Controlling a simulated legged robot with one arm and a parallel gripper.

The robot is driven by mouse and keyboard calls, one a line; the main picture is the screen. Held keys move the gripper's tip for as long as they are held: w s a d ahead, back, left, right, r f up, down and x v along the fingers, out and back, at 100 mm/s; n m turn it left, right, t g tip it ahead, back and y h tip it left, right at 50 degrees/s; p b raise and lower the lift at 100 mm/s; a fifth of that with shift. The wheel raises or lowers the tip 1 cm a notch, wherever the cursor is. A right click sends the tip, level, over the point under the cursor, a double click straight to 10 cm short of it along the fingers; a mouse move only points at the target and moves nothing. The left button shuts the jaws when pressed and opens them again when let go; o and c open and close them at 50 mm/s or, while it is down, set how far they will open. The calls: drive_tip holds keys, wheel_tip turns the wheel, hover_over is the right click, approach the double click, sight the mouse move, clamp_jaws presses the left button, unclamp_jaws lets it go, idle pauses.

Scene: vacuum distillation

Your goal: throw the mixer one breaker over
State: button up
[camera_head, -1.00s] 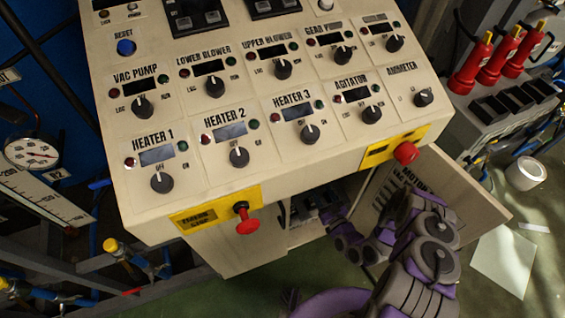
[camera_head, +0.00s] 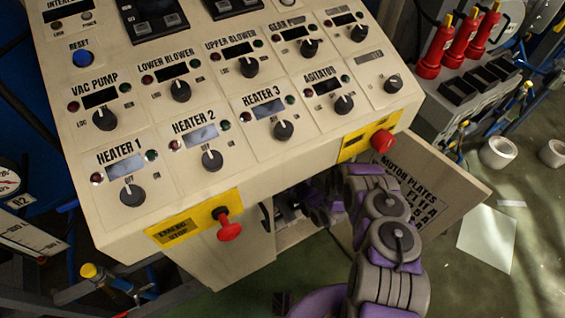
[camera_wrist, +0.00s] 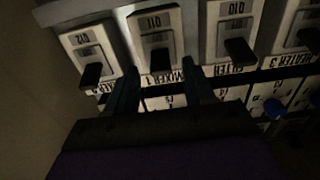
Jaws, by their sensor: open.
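In the wrist view a row of pale breakers with black levers fills the upper part. A label reading "MIXER 1" (camera_wrist: 168,80) sits between my two fingers, just below the breaker marked like Q11 (camera_wrist: 154,35); I take that as the mixer one breaker. Its black lever (camera_wrist: 160,59) points toward me, just beyond the gap between my fingertips. My gripper (camera_wrist: 162,82) is open, one dark finger on each side of the label; contact cannot be told. In the head view my arm reaches into the open cabinet under the console (camera_head: 230,110), and my gripper is hidden inside.
Neighbouring breakers stand close on both sides, Q12 (camera_wrist: 90,50) left and Q10 (camera_wrist: 232,35) right. The cabinet door (camera_head: 440,190) stands open right of my arm. Red emergency-stop knobs (camera_head: 229,231) (camera_head: 382,141) stick out above the opening. The wrist view is dark.

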drive_tip(key=shift+x, duration=1.7)
drive_tip(key=shift+c, duration=0.5)
clamp_jaws()
